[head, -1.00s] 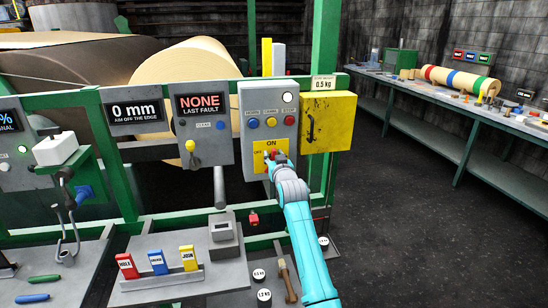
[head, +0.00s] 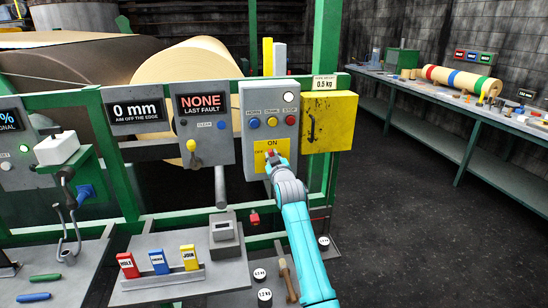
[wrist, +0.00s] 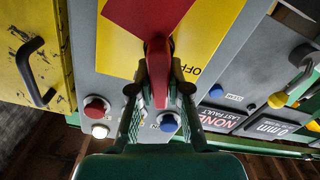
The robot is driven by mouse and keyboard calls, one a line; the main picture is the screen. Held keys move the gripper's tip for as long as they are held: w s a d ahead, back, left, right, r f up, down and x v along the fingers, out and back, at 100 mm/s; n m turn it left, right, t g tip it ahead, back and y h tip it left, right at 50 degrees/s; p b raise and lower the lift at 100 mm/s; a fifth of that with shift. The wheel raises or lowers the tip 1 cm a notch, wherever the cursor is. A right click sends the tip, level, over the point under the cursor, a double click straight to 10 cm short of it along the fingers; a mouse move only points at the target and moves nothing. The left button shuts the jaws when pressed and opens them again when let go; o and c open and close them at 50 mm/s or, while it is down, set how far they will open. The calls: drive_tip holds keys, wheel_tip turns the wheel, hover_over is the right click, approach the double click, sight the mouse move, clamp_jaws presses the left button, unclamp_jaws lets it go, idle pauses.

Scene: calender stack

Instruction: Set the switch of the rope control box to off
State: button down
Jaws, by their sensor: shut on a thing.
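The rope control box (head: 248,120) is a grey panel with a lamp, several buttons and a yellow plate (head: 286,146) marked ON at the top and OFF at the left. A red switch (head: 271,154) sits on the plate, mostly covered by my gripper (head: 273,159) in the head view. In the wrist view the red switch (wrist: 158,60) stands between the two fingers of my gripper (wrist: 160,88), which are shut on its handle. The plate (wrist: 118,50) appears turned over there. I cannot tell exactly which label the switch points at.
A yellow box (head: 328,125) with a black handle adjoins the control box on the right. A shelf with three coloured blocks (head: 158,263) is below. Open floor (head: 420,220) lies to the right.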

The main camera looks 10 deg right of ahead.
drive_tip(key=n, duration=0.3)
drive_tip(key=shift+a+f+n, duration=0.2)
drive_tip(key=shift+a+n, duration=0.1)
drive_tip(key=shift+a, duration=0.1)
drive_tip(key=shift+a+f+n, duration=0.15)
drive_tip(key=shift+f+n, duration=0.15)
drive_tip(key=shift+n, duration=1.35)
drive_tip(key=shift+a+f+n, duration=0.15)
drive_tip(key=shift+f+n, duration=0.2)
drive_tip(key=shift+n, duration=1.35)
drive_tip(key=shift+a+f+n, duration=0.15)
drive_tip(key=shift+f+n, duration=0.15)
drive_tip(key=shift+n, duration=1.35)
drive_tip(key=c, duration=1.1)
unclamp_jaws()
